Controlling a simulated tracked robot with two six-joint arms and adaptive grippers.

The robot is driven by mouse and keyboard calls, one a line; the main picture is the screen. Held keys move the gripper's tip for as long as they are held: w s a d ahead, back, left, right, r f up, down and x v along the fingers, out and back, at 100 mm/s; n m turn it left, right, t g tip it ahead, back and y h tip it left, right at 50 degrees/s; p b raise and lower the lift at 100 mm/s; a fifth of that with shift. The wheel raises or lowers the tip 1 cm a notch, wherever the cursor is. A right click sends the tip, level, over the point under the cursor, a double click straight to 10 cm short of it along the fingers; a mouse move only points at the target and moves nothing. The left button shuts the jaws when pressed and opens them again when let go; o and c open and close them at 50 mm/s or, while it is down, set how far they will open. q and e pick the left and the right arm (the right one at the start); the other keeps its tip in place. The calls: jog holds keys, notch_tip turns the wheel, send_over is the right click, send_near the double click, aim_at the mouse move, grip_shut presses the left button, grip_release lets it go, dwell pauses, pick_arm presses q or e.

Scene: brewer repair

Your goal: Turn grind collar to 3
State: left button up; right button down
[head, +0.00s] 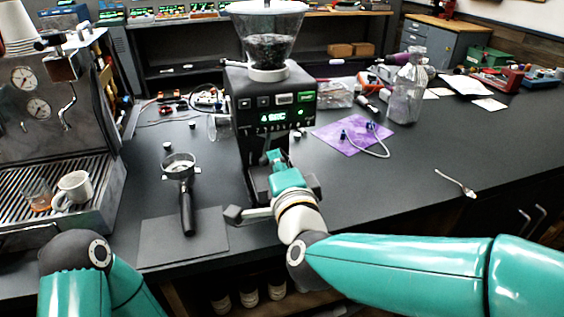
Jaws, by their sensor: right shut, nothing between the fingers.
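The grinder (242,110) is a dark upright machine left of the picture's middle. It has a clear hopper of beans (270,40) on top and a lit green display. A pale ring, seemingly the grind collar (268,73), sits under the hopper; its setting cannot be read. A row of small pale marks runs below the display. My right gripper (273,158) is shut and empty, low in front of the grinder body, below the display and well below the ring. My wrist hides the lower grinder. My left arm shows at the lower left, but its gripper does not.
A portafilter (182,180) lies left of the grinder, by a grey mat (165,243). An espresso machine (85,130) with cups stands at the left. The right-hand counter is mostly clear.

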jog(key=shift+s+a, duration=0.1)
jog(key=shift+a, duration=0.45)
